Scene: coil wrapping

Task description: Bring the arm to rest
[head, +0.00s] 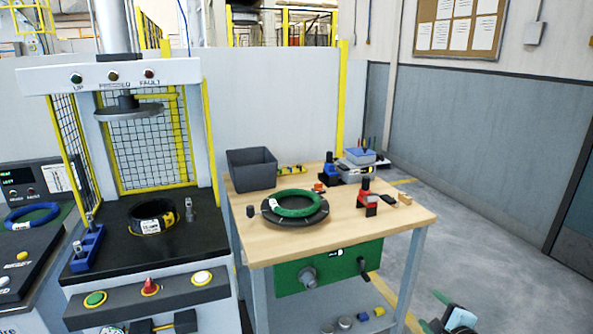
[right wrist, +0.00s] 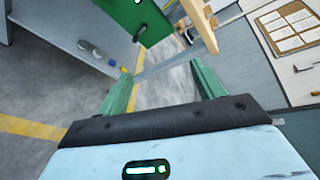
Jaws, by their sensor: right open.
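My right gripper (head: 433,312) is at the bottom right corner of the head view, in front of the grey floor and apart from the workbench. Its two green fingers stand apart with nothing between them. In the right wrist view, the same open fingers (right wrist: 160,84) point towards the bench's side, with only floor and a bench leg behind them. I do not make out my left gripper in the head view.
The wooden workbench (head: 405,219) carries a green coil (head: 296,203) on a dark round stand, a grey bin (head: 252,169) and red tools. A press (head: 110,256) with a black-wrapped coil (head: 153,216) stands left. Floor right of the bench is clear.

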